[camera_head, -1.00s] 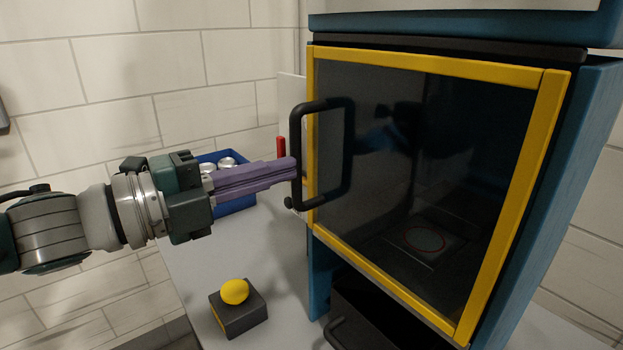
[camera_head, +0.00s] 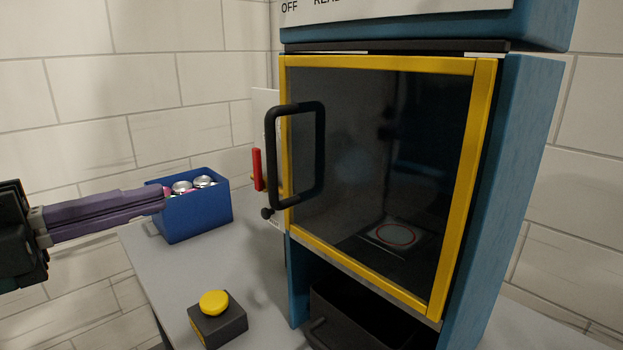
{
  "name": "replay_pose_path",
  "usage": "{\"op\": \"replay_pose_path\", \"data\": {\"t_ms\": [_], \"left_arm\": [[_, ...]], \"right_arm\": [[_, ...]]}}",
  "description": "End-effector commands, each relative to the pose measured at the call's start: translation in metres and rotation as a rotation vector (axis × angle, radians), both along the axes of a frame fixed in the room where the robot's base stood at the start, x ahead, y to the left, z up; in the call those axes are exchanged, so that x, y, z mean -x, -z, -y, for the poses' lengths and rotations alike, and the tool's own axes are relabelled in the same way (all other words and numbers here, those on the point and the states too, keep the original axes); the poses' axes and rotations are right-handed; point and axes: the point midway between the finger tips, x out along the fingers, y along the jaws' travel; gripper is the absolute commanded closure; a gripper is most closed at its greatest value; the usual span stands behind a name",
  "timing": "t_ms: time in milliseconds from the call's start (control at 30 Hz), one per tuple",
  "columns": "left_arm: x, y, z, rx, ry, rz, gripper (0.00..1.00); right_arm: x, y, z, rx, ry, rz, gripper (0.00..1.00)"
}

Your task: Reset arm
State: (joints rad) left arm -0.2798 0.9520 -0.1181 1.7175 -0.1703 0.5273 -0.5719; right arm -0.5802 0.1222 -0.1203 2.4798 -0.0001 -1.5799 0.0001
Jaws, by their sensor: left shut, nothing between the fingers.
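My left gripper (camera_head: 160,199) reaches in from the left edge with its purple fingers together and empty. Its tips overlap the left end of the blue bin in the picture; I cannot tell whether they touch it. It is well apart from the black door handle (camera_head: 270,160). The machine's yellow-framed door (camera_head: 380,66) has dark glass. The door looks shut. My right gripper is not in view.
The blue bin (camera_head: 200,217) with several cans (camera_head: 204,181) stands on the grey table (camera_head: 170,270). A yellow button (camera_head: 214,302) on a dark box is in front. A red lever (camera_head: 257,170) is left of the door. A dark drawer (camera_head: 350,318) is below it.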

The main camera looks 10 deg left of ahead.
Motion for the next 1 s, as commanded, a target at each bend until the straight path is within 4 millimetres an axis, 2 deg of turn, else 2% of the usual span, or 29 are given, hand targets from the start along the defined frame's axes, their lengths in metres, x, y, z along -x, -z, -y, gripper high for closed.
{"op": "replay_pose_path", "data": {"t_ms": [167, 267, 367, 500, 600, 700, 900, 933, 1000], "left_arm": [[-0.006, 0.016, 0.004, 0.095, -0.128, -0.106, 1.0], [-0.007, 0.038, 0.006, 0.221, -0.298, -0.258, 1.0], [0.003, 0.067, 0.007, 0.371, -0.5, -0.456, 1.0], [0.039, 0.106, 0.014, 0.568, -0.774, -0.754, 1.0], [0.075, 0.127, 0.023, 0.681, -0.949, -0.958, 1.0], [0.114, 0.14, 0.036, 0.767, -1.098, -1.143, 1.0], [0.192, 0.144, 0.065, 0.877, -1.354, -1.476, 1.0], [0.192, 0.123, 0.064, 0.873, -1.36, -1.478, 1.0], [0.191, 0.095, 0.062, 0.866, -1.356, -1.469, 1.0]], "right_arm": [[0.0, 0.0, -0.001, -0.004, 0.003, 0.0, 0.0], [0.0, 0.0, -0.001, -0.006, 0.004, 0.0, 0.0], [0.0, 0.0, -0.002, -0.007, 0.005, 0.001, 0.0], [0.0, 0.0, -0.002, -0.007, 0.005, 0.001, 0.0], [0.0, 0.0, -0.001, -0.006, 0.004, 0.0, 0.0], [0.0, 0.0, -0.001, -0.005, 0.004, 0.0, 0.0], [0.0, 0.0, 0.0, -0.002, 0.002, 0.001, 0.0], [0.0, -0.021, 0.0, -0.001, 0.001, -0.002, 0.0], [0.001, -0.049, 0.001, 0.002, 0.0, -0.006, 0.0]]}}
